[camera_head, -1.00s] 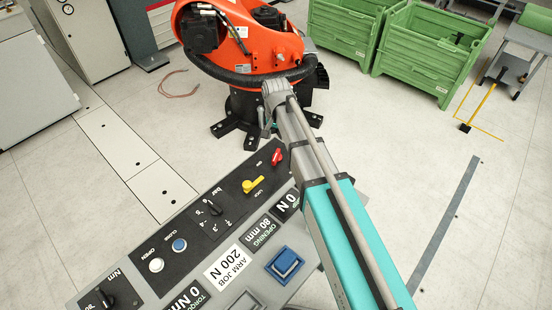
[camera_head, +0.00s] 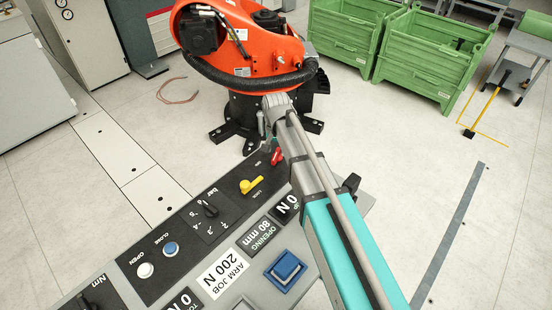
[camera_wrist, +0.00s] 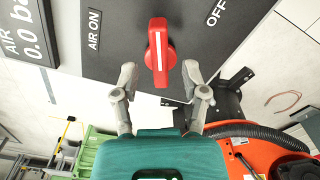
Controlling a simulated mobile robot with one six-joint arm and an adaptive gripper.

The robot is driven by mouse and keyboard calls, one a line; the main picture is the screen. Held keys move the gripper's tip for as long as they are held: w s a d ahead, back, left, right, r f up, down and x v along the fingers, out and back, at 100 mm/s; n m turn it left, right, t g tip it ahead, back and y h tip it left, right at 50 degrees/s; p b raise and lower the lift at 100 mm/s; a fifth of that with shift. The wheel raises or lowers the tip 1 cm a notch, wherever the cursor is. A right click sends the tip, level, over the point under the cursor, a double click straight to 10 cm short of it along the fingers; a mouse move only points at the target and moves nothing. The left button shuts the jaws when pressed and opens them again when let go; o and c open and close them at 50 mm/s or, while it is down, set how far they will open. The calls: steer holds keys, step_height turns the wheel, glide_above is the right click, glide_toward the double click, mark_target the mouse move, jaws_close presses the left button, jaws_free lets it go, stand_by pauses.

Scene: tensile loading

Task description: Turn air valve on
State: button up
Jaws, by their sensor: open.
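The red air valve handle (camera_wrist: 161,55) sits on a dark panel in the wrist view. Its white line runs nearly straight up and down in the picture. The "AIR ON" label (camera_wrist: 94,30) is to its left and the "OFF" label (camera_wrist: 217,12) to its right. My gripper (camera_wrist: 160,88) is open and empty, with one grey finger to each side of the handle's lower end; I cannot tell whether either touches it. In the head view the red handle (camera_head: 276,157) shows beside my arm at the panel's far end; my fingers are not clear there.
The sloped console carries a yellow lever (camera_head: 251,186), a black bar knob (camera_head: 208,207), a blue button (camera_head: 170,249) and a white button (camera_head: 145,270). An orange robot (camera_head: 240,55) stands just behind it. Green crates (camera_head: 420,60) are at the back right. Open floor lies between.

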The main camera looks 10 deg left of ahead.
steer(key=shift+f+b, duration=0.85)
steer(key=shift+f, duration=0.35)
jaws_close()
